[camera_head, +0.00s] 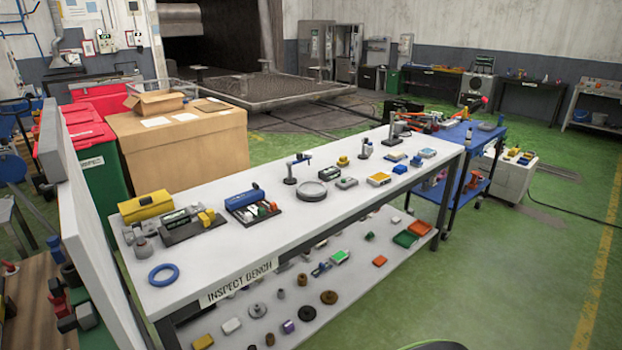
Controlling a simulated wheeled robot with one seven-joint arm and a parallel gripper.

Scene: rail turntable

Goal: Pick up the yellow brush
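I cannot pick out a yellow brush for certain. Several small yellow things lie on the long white inspection bench (245,240). A yellow piece (206,217) sits by a dark device near its left end, and a small yellow knob-like thing (342,160) stands toward the middle. A blue thing with a yellow part (400,168) lies farther right. More small yellow things (525,158) are on a white cabinet behind the blue cart. All are too small to identify. My gripper is not in view.
A yellow toolbox (145,206), a blue ring (163,274) and a grey disc (312,191) are on the bench. Its lower shelf (325,313) holds small parts. A blue cart (466,137) stands at its right end. Green floor (500,270) is clear at right.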

